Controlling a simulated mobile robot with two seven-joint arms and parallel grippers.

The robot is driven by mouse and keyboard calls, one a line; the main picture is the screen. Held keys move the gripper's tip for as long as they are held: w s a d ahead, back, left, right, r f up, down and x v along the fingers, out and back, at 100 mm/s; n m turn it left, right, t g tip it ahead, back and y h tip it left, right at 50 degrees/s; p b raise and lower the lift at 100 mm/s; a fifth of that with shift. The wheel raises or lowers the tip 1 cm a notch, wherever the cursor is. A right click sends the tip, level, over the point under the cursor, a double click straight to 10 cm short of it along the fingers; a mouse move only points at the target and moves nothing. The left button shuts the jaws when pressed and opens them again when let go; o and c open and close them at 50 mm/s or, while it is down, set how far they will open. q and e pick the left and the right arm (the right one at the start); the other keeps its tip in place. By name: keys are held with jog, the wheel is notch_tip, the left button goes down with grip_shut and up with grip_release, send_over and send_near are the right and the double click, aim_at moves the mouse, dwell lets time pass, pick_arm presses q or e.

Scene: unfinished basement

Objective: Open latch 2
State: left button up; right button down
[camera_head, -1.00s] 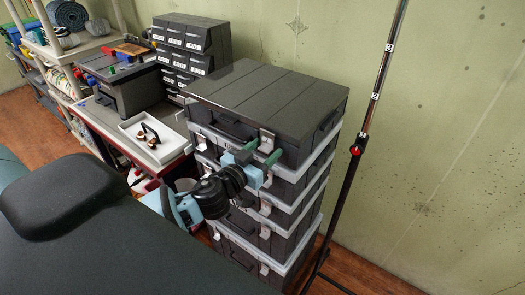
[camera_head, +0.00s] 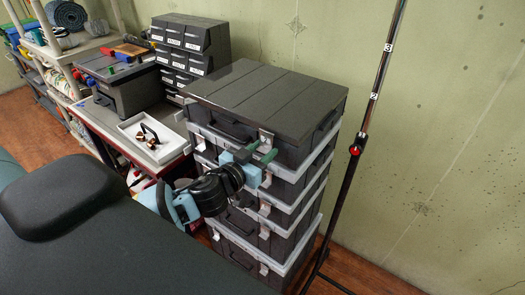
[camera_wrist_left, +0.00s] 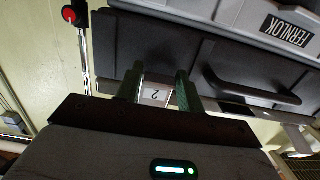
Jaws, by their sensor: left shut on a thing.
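Latch 2 is a pale tab marked "2" in the left wrist view (camera_wrist_left: 154,94), on the front of the top dark grey case (camera_head: 265,95). My left gripper (camera_head: 269,149) is at that case's front right, below the lid edge. In the left wrist view its two green fingers (camera_wrist_left: 157,88) stand on either side of the latch, shut on it. The fingers partly cover the latch in the head view. The case's dark handle (camera_wrist_left: 245,88) lies to the right of the fingers in the wrist view. My right gripper is not in view.
Several similar cases (camera_head: 236,219) are stacked under the top one. A black stand pole (camera_head: 348,185) rises close to the right of the stack. A workbench with a white tray (camera_head: 133,127) and a drawer cabinet (camera_head: 190,35) stands to the left. A green wall is behind.

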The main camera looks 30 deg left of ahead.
aim_at(266, 133)
pick_arm(q)
jog(key=g, duration=0.1)
jog(key=s+r+g, duration=0.1)
jog(key=g, duration=0.2)
jog(key=shift+s+r+g, duration=0.25)
jog(key=shift+s+g, duration=0.05)
jog(key=shift+s, duration=0.05)
jog(key=shift+r+g+y, duration=0.25)
jog(key=shift+r+g, duration=0.95)
jog(key=shift+g, duration=1.7)
jog(key=shift+r+g+y, duration=0.3)
jog(key=shift+r+g, duration=0.95)
jog(key=shift+g, duration=1.65)
jog(key=shift+r+g+y, duration=0.25)
jog(key=shift+r+g, duration=0.95)
jog(key=shift+g, duration=1.7)
jog(key=o, duration=0.9)
jog(key=shift+r, duration=0.1)
jog(key=shift+v, duration=3.8)
